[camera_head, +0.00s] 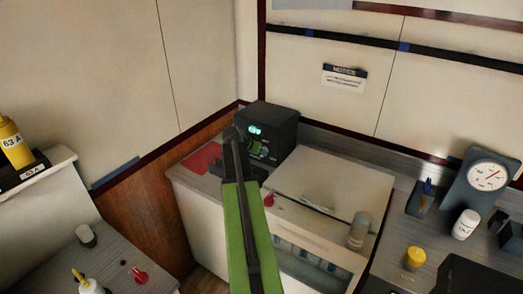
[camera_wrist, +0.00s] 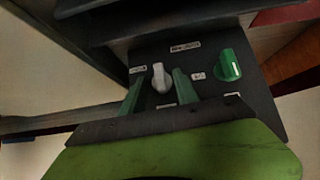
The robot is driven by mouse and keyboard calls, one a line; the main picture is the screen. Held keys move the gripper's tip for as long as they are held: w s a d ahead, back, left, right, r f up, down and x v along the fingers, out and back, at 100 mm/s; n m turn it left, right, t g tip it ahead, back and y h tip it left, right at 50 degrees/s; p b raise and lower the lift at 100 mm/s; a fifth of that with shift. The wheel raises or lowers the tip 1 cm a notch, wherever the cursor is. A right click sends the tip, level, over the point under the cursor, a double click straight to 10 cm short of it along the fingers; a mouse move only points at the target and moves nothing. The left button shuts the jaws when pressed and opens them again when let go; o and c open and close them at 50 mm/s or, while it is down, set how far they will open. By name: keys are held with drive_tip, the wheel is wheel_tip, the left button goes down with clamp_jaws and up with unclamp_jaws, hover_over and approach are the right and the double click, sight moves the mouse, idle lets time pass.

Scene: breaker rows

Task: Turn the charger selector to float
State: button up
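The charger is a black box (camera_head: 270,124) with a lit teal display, standing in the corner of the counter. The wrist view shows its dark panel (camera_wrist: 255,93) with a pale grey knob (camera_wrist: 159,78) and a green knob (camera_wrist: 228,66). Small white labels surround both knobs but are too small to read, so I cannot tell which knob is the charger selector. My gripper (camera_wrist: 159,73) is open, with one green finger to each side of the grey knob in the picture. I cannot tell whether the fingers touch it. My arm partly covers the charger front in the head view.
A red sheet (camera_head: 202,158) lies left of the charger. A pale raised lid (camera_head: 325,180) and a clear jar (camera_head: 359,230) are to the right. A gauge (camera_head: 487,176), white bottle (camera_head: 465,224) and yellow-capped pot (camera_head: 414,258) stand on the right counter. Walls close the corner behind.

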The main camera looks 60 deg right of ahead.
drive_tip(key=p+v, duration=0.9)
drive_tip(key=v, duration=0.6)
drive_tip(key=w+a+f+n+t+b, duration=0.1)
drive_tip(key=w+a+f+n+t, duration=0.15)
drive_tip(key=w+a, duration=1.05)
drive_tip(key=w+a+f+n+y+b, duration=0.1)
drive_tip(key=w+a+f+n+y, duration=0.1)
drive_tip(key=a, duration=0.9)
drive_tip(key=w+a+f+n+y, duration=0.1)
drive_tip(key=w+a+n+y, duration=0.15)
drive_tip(key=a, duration=0.85)
drive_tip(key=s+a+f+n+y, duration=0.1)
drive_tip(key=s+a+n, duration=0.2)
drive_tip(key=a, duration=0.4)
drive_tip(key=s+a+f+n+g+y, duration=0.1)
drive_tip(key=s+a+n+y, duration=0.1)
drive_tip(key=s+a+n, duration=0.2)
drive_tip(key=s+a+f+n+g+y, duration=0.1)
drive_tip(key=s+a+f+n, duration=0.1)
drive_tip(key=a, duration=0.9)
drive_tip(key=shift+s+n, duration=0.65)
drive_tip(key=shift+n, duration=0.35)
